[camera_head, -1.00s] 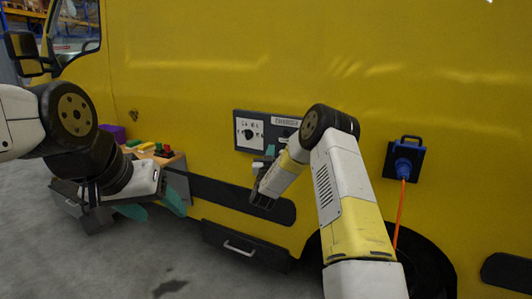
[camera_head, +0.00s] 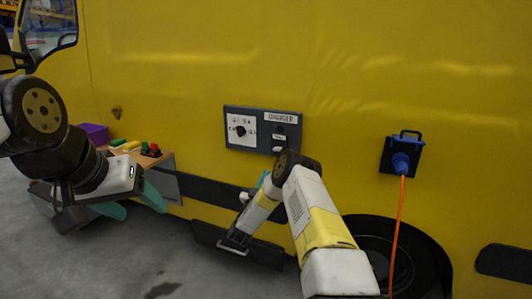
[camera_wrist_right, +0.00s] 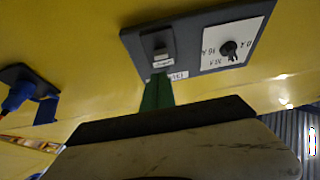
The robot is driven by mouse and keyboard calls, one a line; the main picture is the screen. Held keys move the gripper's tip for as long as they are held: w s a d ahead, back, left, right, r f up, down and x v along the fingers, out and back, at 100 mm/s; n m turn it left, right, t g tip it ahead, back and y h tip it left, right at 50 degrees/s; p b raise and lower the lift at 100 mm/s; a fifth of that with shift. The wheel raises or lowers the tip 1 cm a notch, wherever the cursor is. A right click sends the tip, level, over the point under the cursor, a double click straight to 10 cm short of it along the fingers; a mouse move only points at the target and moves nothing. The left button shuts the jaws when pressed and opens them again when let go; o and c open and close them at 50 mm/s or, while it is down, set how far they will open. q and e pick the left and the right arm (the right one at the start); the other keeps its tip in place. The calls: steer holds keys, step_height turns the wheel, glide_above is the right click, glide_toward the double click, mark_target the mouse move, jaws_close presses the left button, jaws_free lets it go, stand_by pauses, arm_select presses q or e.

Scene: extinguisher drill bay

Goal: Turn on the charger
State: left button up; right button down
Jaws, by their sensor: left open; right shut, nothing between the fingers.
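The charger panel (camera_head: 262,112) is a dark plate on the yellow vehicle side. A white dial plate (camera_head: 232,142) with a black knob is on its left. A "CHARGER" label (camera_head: 281,117) and a small dark switch area are on its right. In the right wrist view, the panel (camera_wrist_right: 186,50) appears upside down, with the switch (camera_wrist_right: 160,44) and the knob (camera_wrist_right: 229,48). My right gripper (camera_head: 263,179) is shut and empty below the panel. Its green fingers (camera_wrist_right: 158,90) overlap the label in the wrist view; contact cannot be told. My left gripper (camera_head: 131,203) is open and empty at the left.
A blue plug (camera_head: 401,163) with an orange cable (camera_head: 397,225) sits in a socket to the right. A workbench (camera_head: 165,163) with coloured buttons and a purple box (camera_head: 95,133) stands at the left. A drawer handle (camera_head: 233,247) is below the panel.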

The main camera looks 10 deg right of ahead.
mark_target(279, 146)
steer(key=x, duration=1.4)
steer(key=shift+w+d+r, duration=0.1)
steer(key=shift+r, duration=0.1)
steer(key=shift+f, duration=0.15)
